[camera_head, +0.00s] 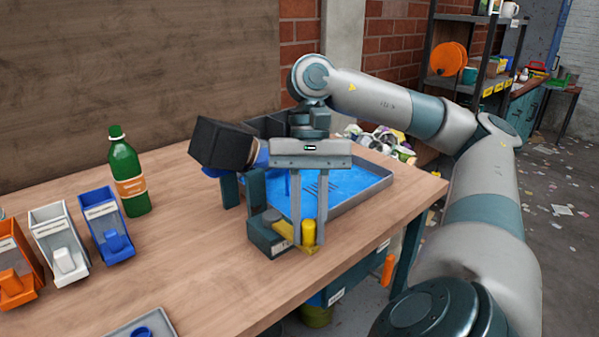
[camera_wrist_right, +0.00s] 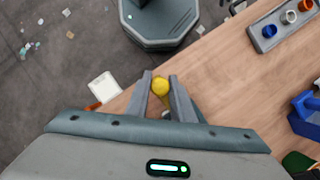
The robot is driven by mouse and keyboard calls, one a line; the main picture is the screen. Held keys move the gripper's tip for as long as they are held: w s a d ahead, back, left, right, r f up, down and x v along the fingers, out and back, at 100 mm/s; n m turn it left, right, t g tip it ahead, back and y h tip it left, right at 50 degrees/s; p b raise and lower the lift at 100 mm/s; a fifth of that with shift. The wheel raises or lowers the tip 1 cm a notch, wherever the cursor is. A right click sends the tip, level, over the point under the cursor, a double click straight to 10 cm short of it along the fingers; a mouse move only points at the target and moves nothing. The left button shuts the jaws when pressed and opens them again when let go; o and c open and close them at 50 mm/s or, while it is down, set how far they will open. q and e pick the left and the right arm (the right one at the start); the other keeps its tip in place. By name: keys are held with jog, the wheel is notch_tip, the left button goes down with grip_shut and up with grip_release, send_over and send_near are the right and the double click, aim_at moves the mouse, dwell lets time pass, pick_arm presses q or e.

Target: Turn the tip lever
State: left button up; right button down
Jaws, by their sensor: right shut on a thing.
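The tip lever (camera_head: 308,236) is yellow, with an upright knob at the end of a short arm on a dark teal base block (camera_head: 263,238). A black box (camera_head: 222,146) is held tilted on the teal stand above that base. My right gripper (camera_head: 309,222) points down and is shut on the knob, one finger on each side. In the right wrist view the round yellow knob (camera_wrist_right: 160,86) shows between the fingertips (camera_wrist_right: 160,78). My left gripper is in neither view.
A grey tray with a blue floor (camera_head: 376,183) lies behind the gripper. A green bottle (camera_head: 127,172) and small orange, white and blue bins (camera_head: 106,226) stand at the left. A small grey tray (camera_head: 140,325) sits at the front. The tabletop between is clear.

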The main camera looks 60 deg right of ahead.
jog(key=shift+d, duration=0.2)
jog(key=c, duration=1.5)
grip_release()
jog(key=shift+c, duration=0.2)
